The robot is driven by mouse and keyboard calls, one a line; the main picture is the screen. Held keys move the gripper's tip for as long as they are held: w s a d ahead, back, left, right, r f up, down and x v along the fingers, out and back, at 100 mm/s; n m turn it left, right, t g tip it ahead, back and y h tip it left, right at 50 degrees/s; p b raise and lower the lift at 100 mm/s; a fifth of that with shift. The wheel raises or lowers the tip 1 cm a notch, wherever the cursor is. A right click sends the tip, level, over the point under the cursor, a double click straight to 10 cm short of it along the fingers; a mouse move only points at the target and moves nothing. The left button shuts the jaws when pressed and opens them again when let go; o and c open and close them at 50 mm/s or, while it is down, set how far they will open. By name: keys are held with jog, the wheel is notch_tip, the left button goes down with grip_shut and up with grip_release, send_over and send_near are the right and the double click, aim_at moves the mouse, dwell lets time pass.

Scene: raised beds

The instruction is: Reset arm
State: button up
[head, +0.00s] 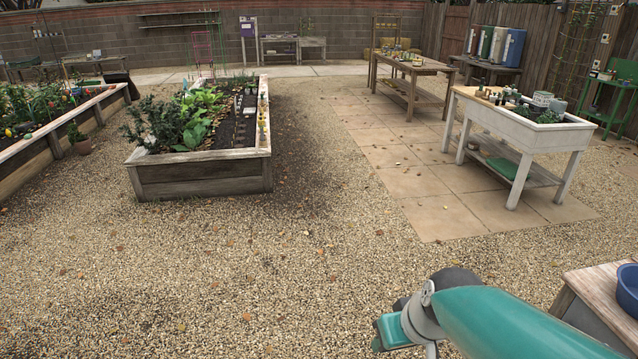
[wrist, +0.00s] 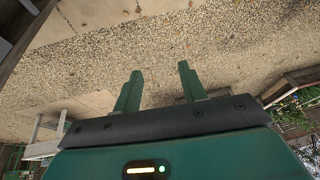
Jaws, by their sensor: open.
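My gripper (wrist: 160,88) shows in the wrist view with its two green fingers apart and nothing between them. The fingertips do not show clearly in the head view.
A wooden table (head: 590,306) with a blue bowl (head: 627,290) stands at the lower right, close to my arm. A raised bed (head: 205,178) with plants is at left centre. A white potting table (head: 530,140) stands on paving at right. The gravel (head: 260,270) in front is open.

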jog(key=s+d+r+m+t+h, duration=0.1)
jog(key=s+d+r+m+h, duration=0.1)
jog(key=s+r, duration=0.4)
notch_tip(320, 180, up, 2)
jog(key=shift+s+d+t, duration=0.2)
jog(key=shift+d+t, duration=0.1)
jog(key=shift+t, duration=0.1)
jog(key=shift+c, duration=0.5)
jog(key=shift+d+m, duration=0.25)
jog(key=shift+m, duration=0.05)
